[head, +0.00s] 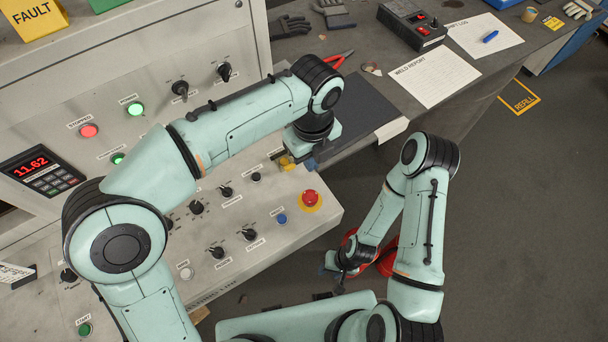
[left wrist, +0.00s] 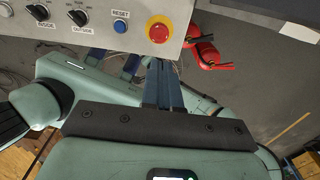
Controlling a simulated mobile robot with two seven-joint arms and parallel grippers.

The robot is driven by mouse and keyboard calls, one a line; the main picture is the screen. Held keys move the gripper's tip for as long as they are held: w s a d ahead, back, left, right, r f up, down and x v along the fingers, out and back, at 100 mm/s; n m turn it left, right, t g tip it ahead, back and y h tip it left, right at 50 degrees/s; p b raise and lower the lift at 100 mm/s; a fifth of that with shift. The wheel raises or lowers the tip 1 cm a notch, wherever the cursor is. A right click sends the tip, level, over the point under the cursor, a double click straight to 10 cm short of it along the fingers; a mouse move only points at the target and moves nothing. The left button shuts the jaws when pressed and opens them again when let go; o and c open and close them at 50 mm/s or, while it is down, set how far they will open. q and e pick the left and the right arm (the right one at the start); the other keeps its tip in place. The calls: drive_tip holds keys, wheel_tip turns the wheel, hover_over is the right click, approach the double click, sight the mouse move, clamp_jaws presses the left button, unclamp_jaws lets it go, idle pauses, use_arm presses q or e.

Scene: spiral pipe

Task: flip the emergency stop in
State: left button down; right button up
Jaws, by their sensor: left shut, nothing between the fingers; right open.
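The emergency stop is a red mushroom button (head: 311,197) on a yellow round base at the right end of the grey control panel. In the left wrist view the emergency stop (left wrist: 159,30) is near the top centre. My left gripper (head: 311,164) is above the panel, just behind the button in the head view. Its blue fingers (left wrist: 162,68) are shut and empty, and their tips appear just below the button in the wrist view. I cannot tell the remaining gap. My right gripper (head: 332,272) is open and empty, right of the panel's edge, low in the head view.
A blue RESET button (head: 281,218) and black knobs (head: 249,234) lie left of the stop. Red extinguishers (head: 386,259) stand beside my right arm; they also show in the wrist view (left wrist: 207,52). A workbench with papers (head: 437,74) is behind.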

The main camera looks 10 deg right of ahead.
sight(310, 195)
use_arm(q)
drive_tip(key=f, duration=0.4)
drive_tip(key=f+b, duration=0.1)
drive_tip(key=f, duration=0.3)
drive_tip(key=f+b, duration=0.1)
drive_tip(key=f, duration=0.3)
drive_tip(key=shift+s+f, duration=0.25)
drive_tip(key=shift+f, duration=0.75)
use_arm(e)
drive_tip(key=shift+s+f, duration=1.25)
drive_tip(key=shift+f, duration=0.2)
use_arm(q)
drive_tip(key=shift+f, duration=0.1)
